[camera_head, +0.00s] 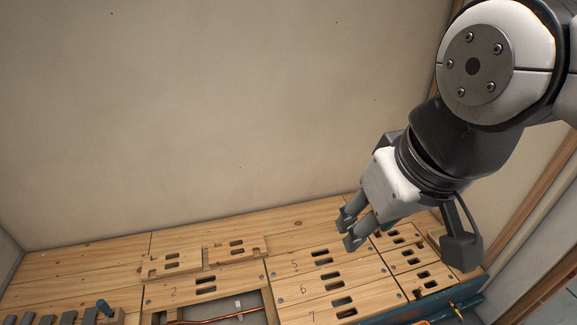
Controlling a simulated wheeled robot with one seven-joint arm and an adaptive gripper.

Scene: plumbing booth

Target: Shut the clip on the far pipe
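A copper pipe (208,320) runs through an opening in the wooden floor at the bottom of the view. A small pale grey clip (239,307) stands at this pipe; whether it is open or shut is too small to tell. Only this one pipe shows clearly, and the opening is cut off by the lower edge. My gripper (349,232) hangs above the boards, to the right of and higher than the clip. Its two grey fingers are a little apart, and nothing shows between them.
Numbered floor boards with dark slots (322,257) lie around the opening. Two loose notched boards (237,250) lie behind it. A plain wall (200,110) stands behind.

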